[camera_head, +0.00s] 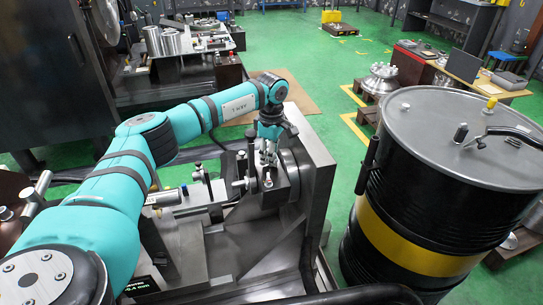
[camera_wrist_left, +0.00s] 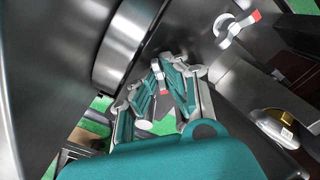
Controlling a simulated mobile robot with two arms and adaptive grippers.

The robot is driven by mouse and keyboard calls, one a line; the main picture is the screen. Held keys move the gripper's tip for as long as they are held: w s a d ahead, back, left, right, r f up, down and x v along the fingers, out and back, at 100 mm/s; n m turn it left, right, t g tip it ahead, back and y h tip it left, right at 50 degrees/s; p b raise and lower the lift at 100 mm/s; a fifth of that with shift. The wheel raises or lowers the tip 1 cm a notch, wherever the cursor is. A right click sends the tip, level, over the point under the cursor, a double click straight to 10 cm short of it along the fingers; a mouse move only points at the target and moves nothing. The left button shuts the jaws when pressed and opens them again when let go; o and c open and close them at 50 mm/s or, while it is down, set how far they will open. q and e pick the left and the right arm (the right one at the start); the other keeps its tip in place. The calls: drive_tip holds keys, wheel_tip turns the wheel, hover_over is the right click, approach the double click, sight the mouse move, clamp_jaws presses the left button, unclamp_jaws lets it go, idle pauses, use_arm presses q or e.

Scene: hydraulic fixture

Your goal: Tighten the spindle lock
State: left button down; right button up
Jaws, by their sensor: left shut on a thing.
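My left gripper (camera_head: 267,158) reaches down to the steel fixture (camera_head: 318,170), in front of its round spindle part (camera_head: 293,172). In the left wrist view, the gripper's teal and grey fingers (camera_wrist_left: 160,88) are closed around a small silver lever with a red tip (camera_wrist_left: 163,92), which looks like the spindle lock handle. The fingers hide much of it, so its turn angle cannot be told. A second silver lever with a red end (camera_wrist_left: 236,30) stands free at the upper right of the left wrist view. My right gripper is not in view.
A black drum with a yellow band (camera_head: 420,250) stands close to the right of the fixture. A bench with metal parts (camera_head: 185,50) is behind on the left. A small dark display (camera_head: 140,285) shows at the bottom left. Green floor is open behind the fixture.

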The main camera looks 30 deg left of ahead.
use_arm(q)
drive_tip(key=c, duration=1.7)
unclamp_jaws()
drive_tip(key=shift+r, duration=0.1)
wheel_tip(320, 180, up, 12)
drive_tip(key=shift+f, duration=0.1)
